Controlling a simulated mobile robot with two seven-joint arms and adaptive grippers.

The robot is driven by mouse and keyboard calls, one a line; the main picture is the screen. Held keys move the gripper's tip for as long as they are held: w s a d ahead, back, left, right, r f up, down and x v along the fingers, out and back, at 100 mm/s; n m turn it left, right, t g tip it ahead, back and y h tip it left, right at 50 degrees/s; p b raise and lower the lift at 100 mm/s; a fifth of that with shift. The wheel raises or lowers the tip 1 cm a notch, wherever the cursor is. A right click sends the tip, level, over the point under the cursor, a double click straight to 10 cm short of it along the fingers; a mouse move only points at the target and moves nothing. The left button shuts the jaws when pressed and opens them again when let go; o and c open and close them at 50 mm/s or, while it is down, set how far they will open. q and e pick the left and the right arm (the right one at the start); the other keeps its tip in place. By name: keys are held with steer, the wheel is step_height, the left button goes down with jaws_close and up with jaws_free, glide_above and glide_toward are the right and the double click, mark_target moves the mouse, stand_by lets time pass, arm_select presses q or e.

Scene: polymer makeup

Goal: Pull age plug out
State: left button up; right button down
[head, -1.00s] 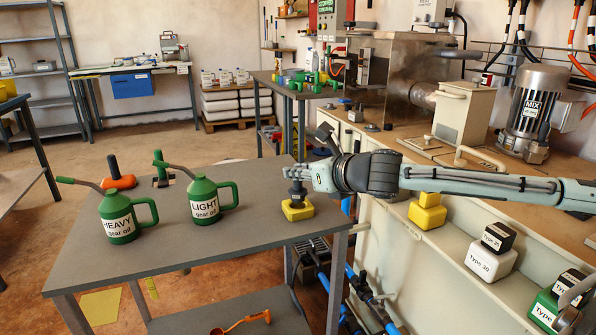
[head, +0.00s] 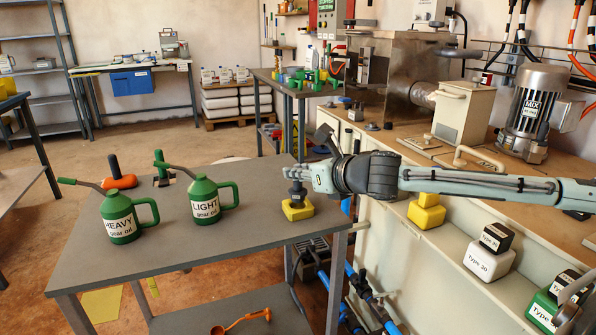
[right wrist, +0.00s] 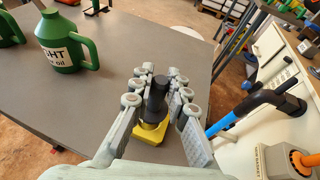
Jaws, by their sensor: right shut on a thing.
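A yellow block (head: 298,212) sits on the right corner of the grey table (head: 250,240), with a dark plug (head: 297,190) standing upright in its top. The plug also shows in the right wrist view (right wrist: 157,95), above the yellow block (right wrist: 148,135). My right gripper (head: 298,175) reaches in from the right and is shut on the dark plug. In the right wrist view its fingers (right wrist: 158,88) lie on both sides of the plug. The plug's lower end is hidden in the block. No marking on it can be read. My left gripper is not in view.
Two green oil cans, HEAVY (head: 120,220) and LIGHT (head: 206,203), stand on the table's left half. The table's front middle is clear.

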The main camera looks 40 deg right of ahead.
mark_target(301, 184)
steer(key=shift+r+p, duration=0.1)
steer(key=shift+p, duration=0.2)
steer(key=shift+f+b, duration=0.55)
steer(key=shift+f, duration=1)
steer(key=c, duration=1.4)
jaws_free()
steer(key=shift+s+d, duration=0.1)
steer(key=shift+s+d+r, duration=0.2)
steer(key=shift+s+r, duration=0.05)
steer(key=shift+s, duration=0.25)
steer(key=shift+s+a+r, duration=0.15)
steer(key=shift+s, duration=0.3)
steer(key=shift+s+a+r, duration=0.1)
steer(key=shift+s, duration=0.35)
steer(key=v, duration=0.9)
steer(key=shift+w, duration=0.1)
